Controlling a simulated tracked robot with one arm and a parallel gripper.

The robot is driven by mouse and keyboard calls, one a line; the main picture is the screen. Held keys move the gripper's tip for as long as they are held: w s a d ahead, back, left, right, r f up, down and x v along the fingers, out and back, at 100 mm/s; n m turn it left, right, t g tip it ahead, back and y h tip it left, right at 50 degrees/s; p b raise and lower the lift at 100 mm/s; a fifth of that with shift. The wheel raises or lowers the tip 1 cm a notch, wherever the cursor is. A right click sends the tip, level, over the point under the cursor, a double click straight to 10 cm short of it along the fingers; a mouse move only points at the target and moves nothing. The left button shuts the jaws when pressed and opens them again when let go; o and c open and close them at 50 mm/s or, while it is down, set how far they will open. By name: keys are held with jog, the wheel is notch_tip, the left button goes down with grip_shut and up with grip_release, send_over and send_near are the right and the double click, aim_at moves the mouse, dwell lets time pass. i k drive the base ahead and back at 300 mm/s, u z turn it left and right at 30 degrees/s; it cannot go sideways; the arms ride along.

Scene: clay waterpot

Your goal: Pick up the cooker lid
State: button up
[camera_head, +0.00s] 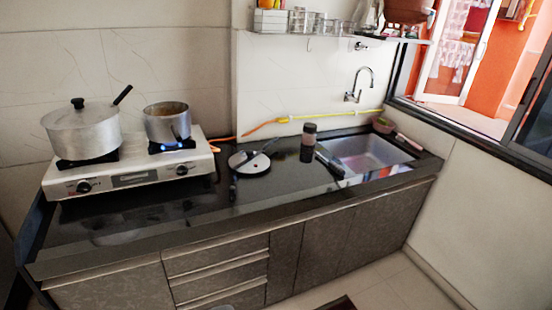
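A round, flat, silvery lid-like disc (250,163) with a dark handle lies on the black counter, just right of the stove. It looks like a cooker lid, but it is small in view. A large silver pot (82,138) on the stove's left burner carries its own lid (78,114) with a black knob. A smaller open pot (167,125) with a long dark handle stands on the right burner over a blue flame. My gripper is not in view.
The white stove (130,178) fills the counter's left end. A dark jar (308,140) stands between the disc and the sink (365,155). A wall shelf (330,36) holds containers. The black counter (140,225) is clear in front of the stove.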

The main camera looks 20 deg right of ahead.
aim_at(262, 161)
jog(key=z, duration=0.75)
jog(key=i, duration=2.85)
jog(key=u, duration=0.6)
jog(key=i, duration=0.55)
jog(key=u, duration=0.45)
